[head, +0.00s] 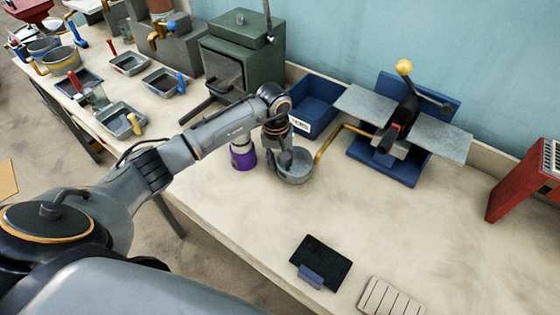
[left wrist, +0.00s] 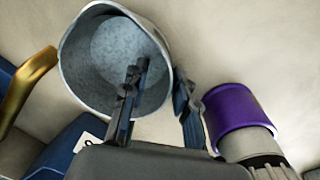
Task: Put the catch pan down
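A round grey metal pan (head: 296,177), which I take for the catch pan, appears to rest on the bench at my left gripper. In the left wrist view the pan (left wrist: 100,50) shows its empty, speckled inside. My left gripper (left wrist: 162,95) has its fingers apart, one over the pan's inside and one just outside its wall, with a gap between them. The gripper (head: 280,158) covers part of the pan in the head view. A yellow bent bar (head: 325,147) meets or passes the pan's rim; I cannot tell if it is attached. My right gripper is out of view.
A purple-banded cylinder (head: 243,159) stands close left of the pan. A blue bin (head: 316,100) and a blue-based press (head: 385,165) stand behind. A black plate (head: 322,262) lies at the front; a red box (head: 520,185) stands right. The bench's middle right is clear.

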